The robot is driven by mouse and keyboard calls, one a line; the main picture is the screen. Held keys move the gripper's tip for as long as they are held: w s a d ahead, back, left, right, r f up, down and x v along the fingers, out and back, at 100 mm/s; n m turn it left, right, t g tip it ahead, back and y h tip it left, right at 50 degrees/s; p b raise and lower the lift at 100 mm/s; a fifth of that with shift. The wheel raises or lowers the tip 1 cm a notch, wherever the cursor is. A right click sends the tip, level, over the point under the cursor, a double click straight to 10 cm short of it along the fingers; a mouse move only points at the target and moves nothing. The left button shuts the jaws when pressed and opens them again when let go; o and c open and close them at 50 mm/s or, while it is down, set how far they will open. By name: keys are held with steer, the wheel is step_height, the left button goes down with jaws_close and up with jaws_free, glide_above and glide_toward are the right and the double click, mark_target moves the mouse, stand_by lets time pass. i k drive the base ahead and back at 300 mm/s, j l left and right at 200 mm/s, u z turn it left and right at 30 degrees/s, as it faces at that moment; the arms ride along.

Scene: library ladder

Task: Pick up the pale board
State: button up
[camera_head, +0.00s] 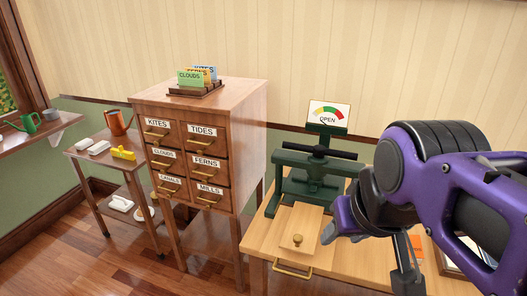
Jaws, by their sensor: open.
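A pale wooden board (284,226) with a round brass knob (297,240) on top lies flat on the light wood table (350,266), in front of the dark green press (300,178). My purple gripper (368,260) is open, to the right of the board and above the table. One fingertip shows close to the board's right edge in the picture; I cannot tell whether it touches. My gripper and arm hide part of the press and the table's right side.
A brass handle (292,271) is at the table's front edge. A labelled drawer cabinet (222,222) stands left of the table, with a small shelf table (88,172) beyond it. Wooden floor shows at lower left.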

mark_target(304, 222)
steer(key=u, duration=1.55)
steer(key=k+l+u, duration=0.25)
steer(key=k+u, duration=0.25)
steer(key=i+j+z, duration=0.15)
steer(key=j, duration=0.2)
steer(key=i+j+z, duration=0.15)
steer(key=j, duration=0.25)
steer(key=k+l+u, duration=0.1)
steer(key=l, duration=0.25)
steer(key=k+l+u, duration=0.1)
steer(key=l, duration=0.2)
steer(key=k+l+u, duration=0.15)
steer(key=k+l, duration=0.05)
steer(key=l, duration=0.1)
